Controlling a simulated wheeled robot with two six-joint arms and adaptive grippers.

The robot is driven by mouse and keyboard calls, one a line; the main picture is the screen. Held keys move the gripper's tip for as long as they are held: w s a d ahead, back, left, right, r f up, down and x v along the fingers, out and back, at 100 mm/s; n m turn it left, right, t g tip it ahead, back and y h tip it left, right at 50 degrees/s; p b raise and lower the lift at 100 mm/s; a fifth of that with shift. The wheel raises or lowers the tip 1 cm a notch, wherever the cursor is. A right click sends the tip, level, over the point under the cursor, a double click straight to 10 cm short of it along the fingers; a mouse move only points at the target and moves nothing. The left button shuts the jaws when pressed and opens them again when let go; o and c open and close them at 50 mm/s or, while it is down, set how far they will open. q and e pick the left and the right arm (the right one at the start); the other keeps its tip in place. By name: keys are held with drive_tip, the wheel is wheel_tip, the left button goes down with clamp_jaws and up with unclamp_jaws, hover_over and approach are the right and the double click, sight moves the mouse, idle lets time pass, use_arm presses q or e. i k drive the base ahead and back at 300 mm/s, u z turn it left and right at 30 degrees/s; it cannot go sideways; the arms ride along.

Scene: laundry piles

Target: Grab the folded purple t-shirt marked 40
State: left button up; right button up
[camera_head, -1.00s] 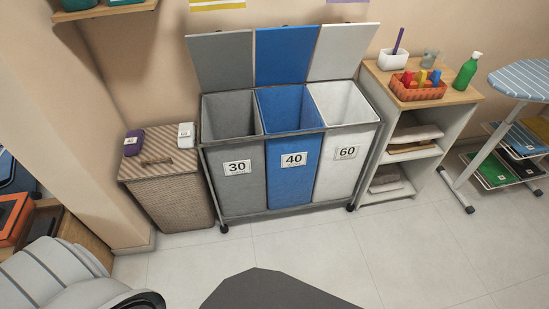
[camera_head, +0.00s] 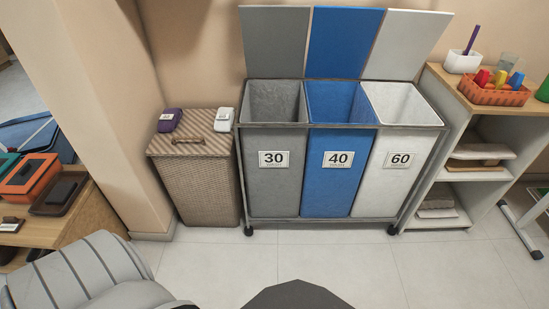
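The folded purple t-shirt (camera_head: 170,120) lies on the left part of the lid of a wicker hamper (camera_head: 200,187). It has a small white label whose number is too small to read surely. A folded white item (camera_head: 224,119), also with a label, lies to its right on the same lid, apart from it. Neither of my grippers shows in the head view. A grey ribbed part at the lower left and a dark shape at the bottom middle look like parts of my own body.
A three-part sorter stands right of the hamper, with grey 30 (camera_head: 273,185), blue 40 (camera_head: 331,187) and white 60 (camera_head: 390,187) bins, lids up. A shelf unit (camera_head: 500,112) stands farther right. The floor (camera_head: 330,252) in front is clear.

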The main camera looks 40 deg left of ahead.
sight(169, 121)
drive_tip(key=u, duration=0.35)
drive_tip(key=k, duration=0.6)
drive_tip(key=z, duration=0.45)
drive_tip(key=i, duration=0.4)
drive_tip(key=u, duration=1.65)
drive_tip(key=i, duration=2)
drive_tip(key=u, duration=0.4)
